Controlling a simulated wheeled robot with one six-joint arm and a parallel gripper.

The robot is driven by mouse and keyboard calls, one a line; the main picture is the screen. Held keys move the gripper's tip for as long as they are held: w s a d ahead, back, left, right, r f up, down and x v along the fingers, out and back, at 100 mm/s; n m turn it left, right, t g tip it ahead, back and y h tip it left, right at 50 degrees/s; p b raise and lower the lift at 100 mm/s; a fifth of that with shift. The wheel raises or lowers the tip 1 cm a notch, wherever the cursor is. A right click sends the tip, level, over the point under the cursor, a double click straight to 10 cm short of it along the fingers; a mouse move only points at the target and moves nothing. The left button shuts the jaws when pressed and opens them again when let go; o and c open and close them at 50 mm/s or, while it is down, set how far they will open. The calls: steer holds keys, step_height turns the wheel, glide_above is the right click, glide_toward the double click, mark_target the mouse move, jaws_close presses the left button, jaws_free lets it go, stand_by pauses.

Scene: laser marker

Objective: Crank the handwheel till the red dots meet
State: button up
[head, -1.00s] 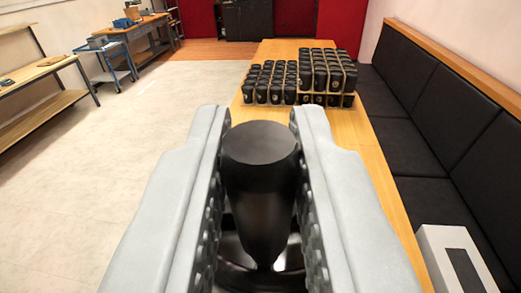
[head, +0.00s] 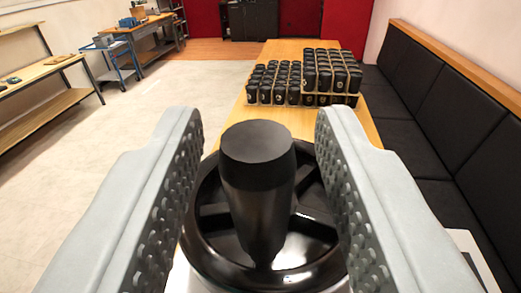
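The black handwheel (head: 203,236) lies flat below my gripper in the head view, with a glossy rim and spokes. Its upright black handle (head: 258,190) stands between the two fingers. My gripper (head: 260,125) is open, with a clear gap between the handle and each studded grey finger. The red dots are not in view.
A long wooden table (head: 376,136) runs away ahead. Several black cups (head: 330,77) stand in trays at its far part. A black padded bench (head: 440,110) lines the right wall. The floor on the left (head: 160,115) is clear, with workbenches (head: 45,75) beyond.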

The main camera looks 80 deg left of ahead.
steer(key=s+d, duration=0.2)
steer(key=d, duration=1.5)
steer(key=shift+s, duration=0.3)
